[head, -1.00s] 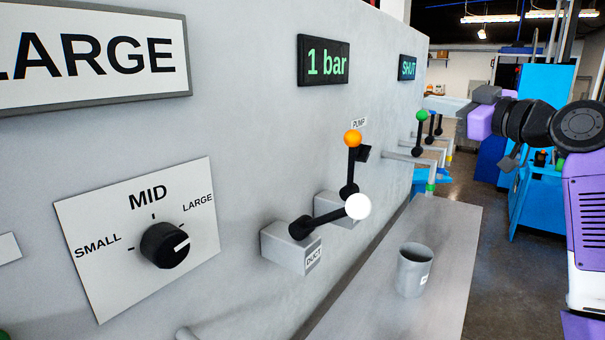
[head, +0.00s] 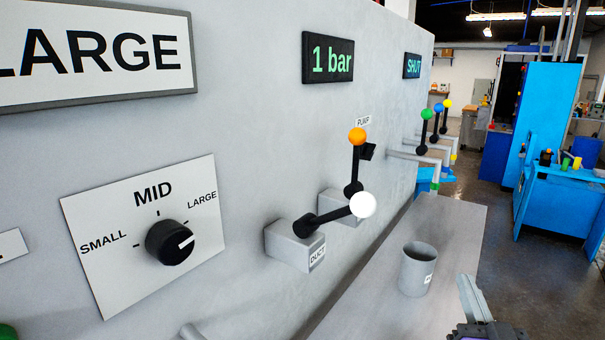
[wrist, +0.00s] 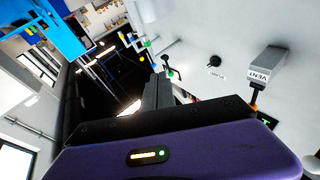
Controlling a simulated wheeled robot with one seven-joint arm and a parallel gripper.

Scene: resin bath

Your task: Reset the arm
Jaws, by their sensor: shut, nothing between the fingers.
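My gripper (head: 472,297) shows at the lower right edge of the head view, low and to the right of the grey shelf. Its fingers are together with nothing between them, and most of my arm is out of the picture. In the wrist view the dark fingers (wrist: 157,92) stand shut above my purple wrist housing, apart from the levers and the wall.
The grey wall holds a dial (head: 170,243), a white-knobbed DUCT lever (head: 335,215), an orange-knobbed PUMP lever (head: 356,160) and "1 bar" and "SHUT" displays. A grey cup (head: 416,270) stands on the shelf (head: 455,222). Open floor lies right, before blue furniture (head: 560,205).

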